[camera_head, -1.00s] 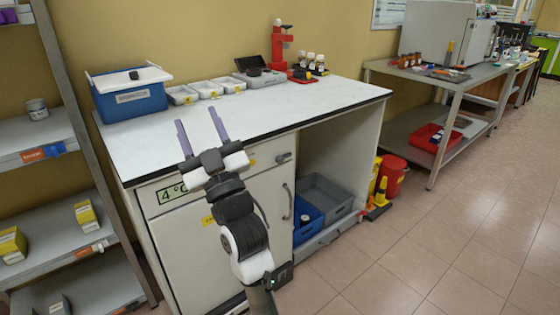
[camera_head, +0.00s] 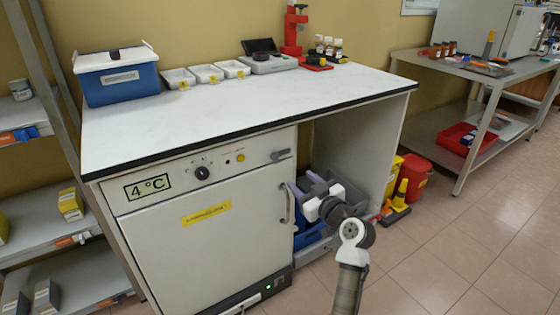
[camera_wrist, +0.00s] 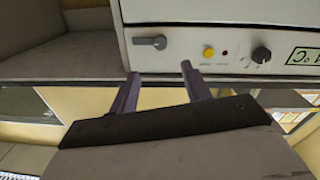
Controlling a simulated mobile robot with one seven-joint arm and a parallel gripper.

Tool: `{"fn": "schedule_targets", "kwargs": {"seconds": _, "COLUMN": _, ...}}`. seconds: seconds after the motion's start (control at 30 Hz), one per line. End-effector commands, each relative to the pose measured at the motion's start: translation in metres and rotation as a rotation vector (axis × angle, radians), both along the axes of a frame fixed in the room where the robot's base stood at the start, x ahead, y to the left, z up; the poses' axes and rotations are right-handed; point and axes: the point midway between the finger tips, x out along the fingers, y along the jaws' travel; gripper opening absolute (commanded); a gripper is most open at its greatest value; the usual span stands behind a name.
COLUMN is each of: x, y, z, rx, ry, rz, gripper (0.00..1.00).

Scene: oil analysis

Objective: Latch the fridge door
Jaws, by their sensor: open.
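The white fridge door (camera_head: 215,235) stands shut or nearly so under the worktop, with a yellow label and a vertical handle (camera_head: 284,203) on its right side. A small grey latch lever (camera_head: 280,155) sits on the panel above the door's right corner, lying roughly level. It also shows in the upside-down wrist view (camera_wrist: 150,42). My gripper (camera_head: 301,179) is open and empty, its purple fingers apart, in front of the fridge's right edge and a little below the latch in the picture. In the wrist view the fingertips (camera_wrist: 160,69) appear near the latch, with no contact visible.
The panel also holds a black dial (camera_head: 202,173) and a 4 °C display (camera_head: 147,187). The worktop (camera_head: 230,105) overhangs above. A blue bin (camera_head: 309,238) partly hidden by my arm stands in the open bay to the right. The floor in front is clear.

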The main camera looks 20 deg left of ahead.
Motion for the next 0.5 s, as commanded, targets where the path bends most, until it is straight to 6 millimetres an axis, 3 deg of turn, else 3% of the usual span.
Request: {"fn": "schedule_targets", "kwargs": {"seconds": 0.5, "x": 0.065, "y": 0.080, "z": 0.002, "rx": -0.001, "ry": 0.000, "rz": 0.002, "gripper": 0.48}}
